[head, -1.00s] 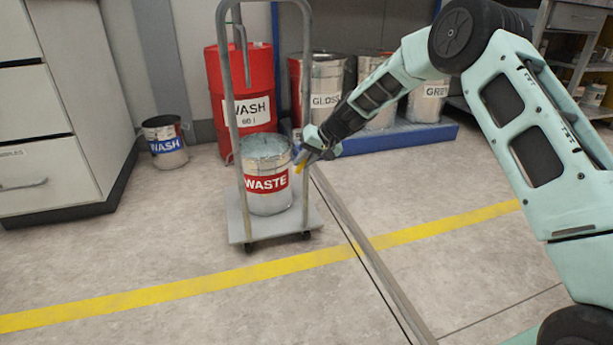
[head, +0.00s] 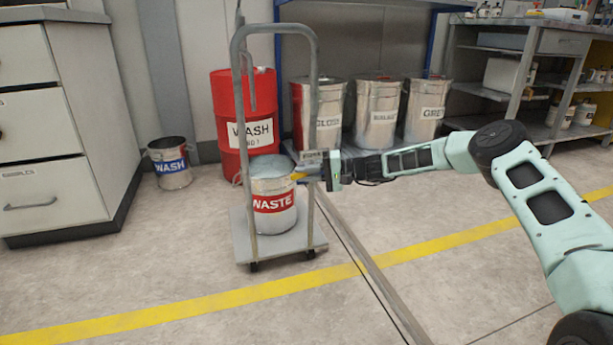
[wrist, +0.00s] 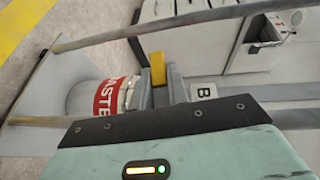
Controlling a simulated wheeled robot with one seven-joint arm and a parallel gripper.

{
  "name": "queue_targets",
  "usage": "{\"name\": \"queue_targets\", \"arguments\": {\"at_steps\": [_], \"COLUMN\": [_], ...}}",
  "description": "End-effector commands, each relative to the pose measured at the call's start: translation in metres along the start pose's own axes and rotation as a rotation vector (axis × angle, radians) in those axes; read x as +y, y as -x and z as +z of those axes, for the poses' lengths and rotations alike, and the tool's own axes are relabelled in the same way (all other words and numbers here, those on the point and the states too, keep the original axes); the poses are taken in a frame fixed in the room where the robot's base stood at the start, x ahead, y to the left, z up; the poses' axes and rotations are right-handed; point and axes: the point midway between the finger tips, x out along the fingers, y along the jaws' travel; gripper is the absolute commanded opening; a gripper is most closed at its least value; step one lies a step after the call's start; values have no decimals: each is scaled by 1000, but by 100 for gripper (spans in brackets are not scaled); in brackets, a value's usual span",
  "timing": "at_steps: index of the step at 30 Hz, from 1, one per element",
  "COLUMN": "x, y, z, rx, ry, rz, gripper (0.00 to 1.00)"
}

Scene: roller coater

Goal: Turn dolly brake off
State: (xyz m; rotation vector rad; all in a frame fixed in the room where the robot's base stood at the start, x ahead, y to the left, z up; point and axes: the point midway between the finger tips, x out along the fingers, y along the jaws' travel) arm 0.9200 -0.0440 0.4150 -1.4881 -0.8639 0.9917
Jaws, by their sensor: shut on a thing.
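The grey dolly (head: 241,249) stands on the floor with its tall tube handle (head: 316,90) upright. It carries a metal bucket labelled WASTE (head: 273,218), which also shows in the wrist view (wrist: 97,72). My gripper (head: 306,173) is at the dolly's right side, level with the bucket's upper part. It is shut on a yellow lever (head: 299,176), which points left toward the bucket. In the wrist view the yellow lever (wrist: 158,68) sits between my two grey fingers. A small plate marked B (wrist: 204,91) is beside them. The lever's mount is partly hidden by the fingers.
A red WASH drum (head: 228,97) stands behind the dolly, with several labelled metal drums (head: 376,110) to its right. A WASH bucket (head: 172,177) and a drawer cabinet (head: 75,110) are at left. Floor in front is clear.

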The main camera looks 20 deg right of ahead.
Motion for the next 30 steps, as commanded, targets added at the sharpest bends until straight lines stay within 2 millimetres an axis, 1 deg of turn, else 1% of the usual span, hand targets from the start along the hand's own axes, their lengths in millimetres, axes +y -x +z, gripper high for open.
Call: {"name": "queue_targets", "arguments": {"at_steps": [3, 9, 26, 27, 28, 29, 30], "x": [-2, -4, -6, -6, -6, -6, -6], "y": [-1, -1, -1, -1, -1, -1, -1], "z": [1, 1, 1, 1, 1, 1, 1], "rx": [-2, -3, -5, -5, -4, -4, -4], "ry": [-26, -50, -62, -62, -62, -62, -62], "rz": [-60, -119, -145, -145, -145, -145, -144], "gripper": [0, 0, 0, 25, 33, 38, 38]}}
